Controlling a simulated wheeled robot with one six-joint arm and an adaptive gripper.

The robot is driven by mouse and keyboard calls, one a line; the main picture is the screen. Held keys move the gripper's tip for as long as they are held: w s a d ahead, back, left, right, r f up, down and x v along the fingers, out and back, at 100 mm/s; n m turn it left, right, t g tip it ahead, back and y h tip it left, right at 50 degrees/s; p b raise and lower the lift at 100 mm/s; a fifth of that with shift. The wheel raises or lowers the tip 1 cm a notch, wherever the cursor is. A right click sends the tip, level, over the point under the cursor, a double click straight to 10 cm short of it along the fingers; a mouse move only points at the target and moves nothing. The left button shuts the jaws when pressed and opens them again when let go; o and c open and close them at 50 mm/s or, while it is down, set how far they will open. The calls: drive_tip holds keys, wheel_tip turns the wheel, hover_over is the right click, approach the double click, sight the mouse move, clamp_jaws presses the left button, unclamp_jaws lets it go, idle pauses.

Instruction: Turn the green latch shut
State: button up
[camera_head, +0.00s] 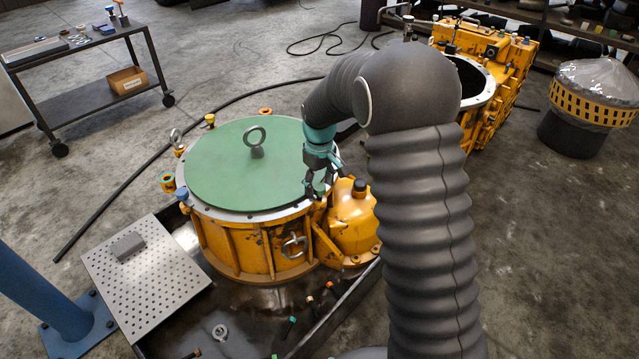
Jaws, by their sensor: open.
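My gripper (319,190) hangs with its fingers pointing down at the right rim of a large yellow housing (232,245). Its dark fingers are apart. A round green cover (225,175) with a grey lifting eye (256,140) lies on top of the housing. Whether the fingers touch anything there I cannot tell.
A yellow domed part (352,215) stands close right of my gripper. The housing sits in a dark tray (240,305) with small loose parts. A perforated plate (150,290) is at left. Another yellow casing (480,50) and a dark cart (95,85) stand farther back.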

sight(319, 186)
wheel_tip(319, 186, up, 12)
idle(0.5)
idle(0.4)
drive_tip(key=s+d+r+m+t, duration=0.2)
drive_tip(key=s+d, duration=0.2)
drive_tip(key=s, duration=0.6)
drive_tip(key=s+d+r+m+t, duration=0.1)
drive_tip(key=s+d+r+m, duration=0.2)
drive_tip(key=s, duration=0.8)
drive_tip(key=s+d+r+m+t, duration=0.2)
drive_tip(key=s+d, duration=0.3)
drive_tip(key=s, duration=0.6)
drive_tip(key=shift+s+d+r+t, duration=0.2)
drive_tip(key=shift+d+r+t, duration=0.1)
drive_tip(key=shift+d+r, duration=0.1)
